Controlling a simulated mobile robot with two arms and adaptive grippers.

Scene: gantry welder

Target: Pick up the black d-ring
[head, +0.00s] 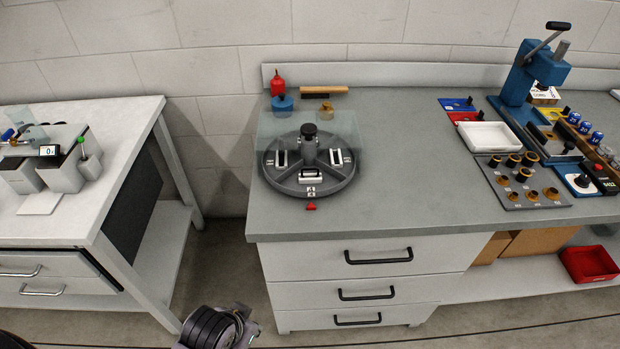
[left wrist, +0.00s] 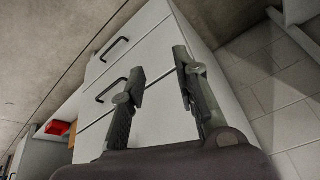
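I cannot make out a black d-ring for certain in either view. Black D-shaped handles sit on the drawer fronts of the grey-topped bench: the top handle (head: 379,257), the middle handle (head: 366,295) and the bottom handle (head: 358,320). Two such handles also show in the left wrist view (left wrist: 112,91). My left gripper (left wrist: 158,66) is open and empty, its fingers apart in front of the white drawer cabinet. In the head view, part of my left arm shows at the bottom edge; its fingers cannot be made out there. My right gripper is out of view.
A round grey fixture (head: 290,184) with a clear shield stands on the bench's left part. A blue press (head: 530,75), a white tray (head: 489,137) and small parts are at the right. A white table (head: 125,180) stands left, across a floor gap. A red bin (head: 590,264) sits low right.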

